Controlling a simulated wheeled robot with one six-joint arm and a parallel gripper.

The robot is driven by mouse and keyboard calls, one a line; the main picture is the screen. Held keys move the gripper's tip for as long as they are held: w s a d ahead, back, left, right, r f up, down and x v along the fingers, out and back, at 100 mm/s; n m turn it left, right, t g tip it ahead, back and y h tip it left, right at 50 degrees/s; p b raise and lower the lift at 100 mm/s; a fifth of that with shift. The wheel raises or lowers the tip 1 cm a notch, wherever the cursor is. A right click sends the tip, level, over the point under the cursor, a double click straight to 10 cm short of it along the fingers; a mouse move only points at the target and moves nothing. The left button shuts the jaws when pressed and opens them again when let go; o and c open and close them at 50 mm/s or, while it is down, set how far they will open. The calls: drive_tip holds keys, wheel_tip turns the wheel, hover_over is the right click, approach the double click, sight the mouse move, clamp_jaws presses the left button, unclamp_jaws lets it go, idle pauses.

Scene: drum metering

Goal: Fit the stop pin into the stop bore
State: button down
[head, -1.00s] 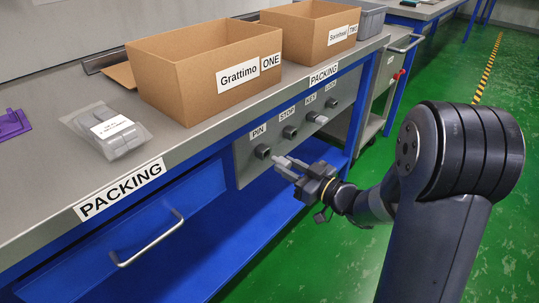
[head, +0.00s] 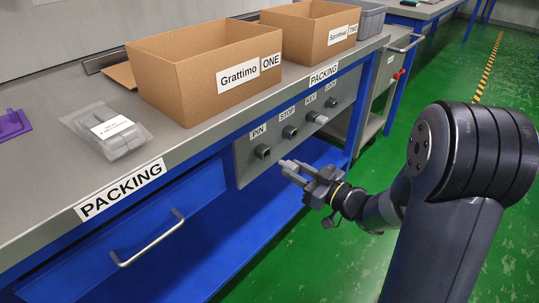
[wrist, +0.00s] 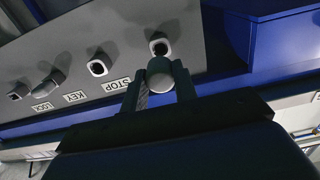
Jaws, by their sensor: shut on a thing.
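My gripper (head: 291,170) is in front of the grey panel, apart from it, with its fingers pointing toward the panel. In the wrist view the fingers (wrist: 160,82) are shut on a light grey round-ended pin (wrist: 160,66). The pin's end shows just below the bore under the PIN label (wrist: 159,47); a gap to the panel shows in the head view. The stop bore (head: 290,132), under the STOP label, is dark and empty, and it also shows in the wrist view (wrist: 98,66), left of the pin. The fingers hide part of the pin.
The panel (head: 245,165) also has a KEY fitting (head: 317,117) with a light grey piece sticking out, and a LOCK fitting (head: 332,103). A blue drawer with a handle (head: 150,240) is left of the panel. Open floor (head: 300,265) lies below my arm.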

sight(297, 171)
drive_tip(key=shift+v, duration=1.8)
drive_tip(key=shift+w, duration=0.1)
